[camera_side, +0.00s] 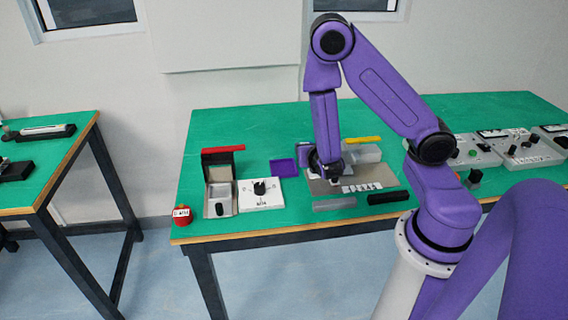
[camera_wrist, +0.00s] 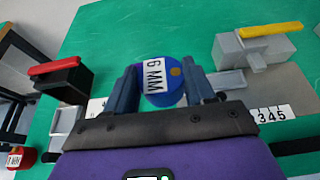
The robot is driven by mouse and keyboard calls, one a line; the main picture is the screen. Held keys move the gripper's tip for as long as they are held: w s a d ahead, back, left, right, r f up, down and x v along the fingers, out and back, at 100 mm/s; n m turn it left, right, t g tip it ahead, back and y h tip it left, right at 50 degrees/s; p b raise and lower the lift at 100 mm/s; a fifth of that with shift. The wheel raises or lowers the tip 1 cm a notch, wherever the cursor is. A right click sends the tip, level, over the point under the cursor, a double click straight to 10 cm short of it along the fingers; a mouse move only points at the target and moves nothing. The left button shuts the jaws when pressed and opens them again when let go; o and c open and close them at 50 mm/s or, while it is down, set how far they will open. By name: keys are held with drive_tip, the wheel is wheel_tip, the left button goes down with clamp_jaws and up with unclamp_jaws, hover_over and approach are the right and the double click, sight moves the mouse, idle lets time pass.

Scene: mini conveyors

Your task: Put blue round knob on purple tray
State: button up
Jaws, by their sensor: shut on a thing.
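The blue round knob (camera_wrist: 158,98) carries a white "6 MM" label and sits between the two fingers of my gripper (camera_wrist: 160,88) in the wrist view. My gripper is shut on it. In the side view my gripper (camera_side: 327,176) is low over the grey conveyor area, right of the purple tray, and the knob cannot be made out there. The purple tray (camera_side: 283,168) is a small flat square on the green table, left of my gripper, and looks empty.
A black box with a red bar (camera_side: 222,149), a grey open box (camera_side: 221,198) and a white dial unit (camera_side: 262,195) stand left. A grey block with a yellow bar (camera_side: 363,140) is close right of my gripper. Grey and black cylinders lie in front. A red labelled knob (camera_side: 182,215) is at the left edge.

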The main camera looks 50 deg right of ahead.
drive_tip(key=shift+w+d+f, duration=0.2)
drive_tip(key=shift+w+f, duration=0.1)
drive_tip(key=shift+w, duration=0.35)
drive_tip(key=shift+w+d+f, duration=0.2)
drive_tip(key=shift+w+f, duration=0.1)
drive_tip(key=shift+w, duration=0.3)
drive_tip(key=w+d+f, duration=0.2)
drive_tip(key=w, duration=0.3)
hover_over(284, 171)
drive_tip(key=f, duration=0.5)
drive_tip(key=shift+s+a+f, duration=0.15)
drive_tip(key=shift+s, duration=0.1)
drive_tip(key=shift+w+f, duration=0.2)
drive_tip(key=shift+f, duration=1.6)
drive_tip(key=o, duration=1.1)
drive_tip(key=shift+f, duration=0.15)
drive_tip(key=shift+o, duration=0.2)
